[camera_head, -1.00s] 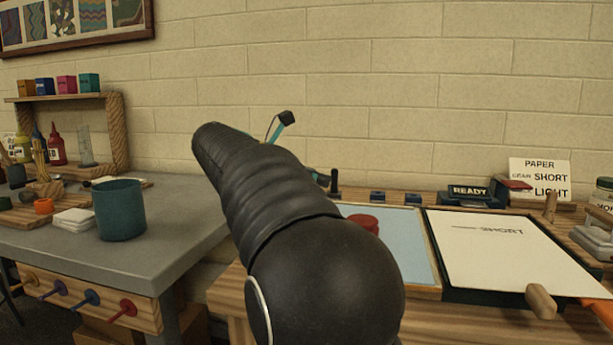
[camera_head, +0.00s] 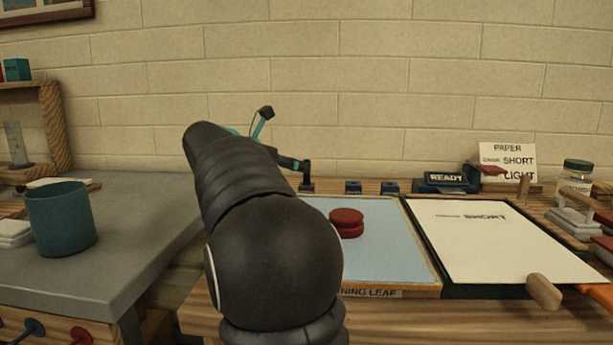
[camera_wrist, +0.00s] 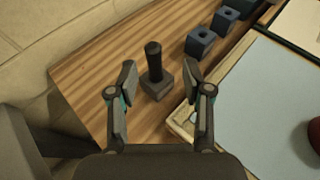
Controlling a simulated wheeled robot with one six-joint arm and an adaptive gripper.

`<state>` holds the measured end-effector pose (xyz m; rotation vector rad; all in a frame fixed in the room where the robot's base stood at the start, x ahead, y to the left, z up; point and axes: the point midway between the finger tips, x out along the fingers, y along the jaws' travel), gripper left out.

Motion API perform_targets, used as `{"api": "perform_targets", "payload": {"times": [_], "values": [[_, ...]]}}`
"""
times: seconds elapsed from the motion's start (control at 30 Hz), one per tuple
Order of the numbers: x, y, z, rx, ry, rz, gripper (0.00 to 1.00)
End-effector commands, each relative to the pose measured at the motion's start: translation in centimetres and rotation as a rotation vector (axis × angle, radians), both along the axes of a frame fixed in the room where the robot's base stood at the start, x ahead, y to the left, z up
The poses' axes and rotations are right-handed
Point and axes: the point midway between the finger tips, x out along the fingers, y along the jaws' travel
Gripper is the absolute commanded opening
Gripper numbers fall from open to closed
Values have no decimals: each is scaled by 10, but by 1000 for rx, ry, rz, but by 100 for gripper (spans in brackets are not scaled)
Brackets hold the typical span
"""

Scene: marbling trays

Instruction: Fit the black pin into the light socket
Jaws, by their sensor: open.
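The black pin (camera_wrist: 153,60) stands upright in a dark square block (camera_wrist: 156,85) on the wooden bench, between my gripper's spread fingers. My gripper (camera_wrist: 159,74) is open, with a finger on each side and visible gaps to the pin. In the head view the pin (camera_head: 306,172) shows beside a dark finger end (camera_head: 290,163); my arm hides most of the gripper. Two blue sockets with dark holes stand in a row beyond the pin: a nearer one (camera_wrist: 200,42) and a farther one (camera_wrist: 224,19). I cannot tell which is the light socket.
A pale blue tray (camera_head: 400,245) with stacked red discs (camera_head: 346,217) lies right of my arm. A white sheet marked SHORT (camera_head: 500,240) lies beyond it. A READY sign (camera_head: 445,180) and a paper card (camera_head: 508,160) stand behind. The wall is close behind the pin.

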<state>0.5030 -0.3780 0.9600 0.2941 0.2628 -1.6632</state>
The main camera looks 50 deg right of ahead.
Motion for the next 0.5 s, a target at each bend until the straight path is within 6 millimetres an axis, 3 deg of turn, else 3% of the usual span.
{"api": "perform_targets", "payload": {"times": [0.5], "values": [[2, -47, -22, 0, 1, 0, 50]]}}
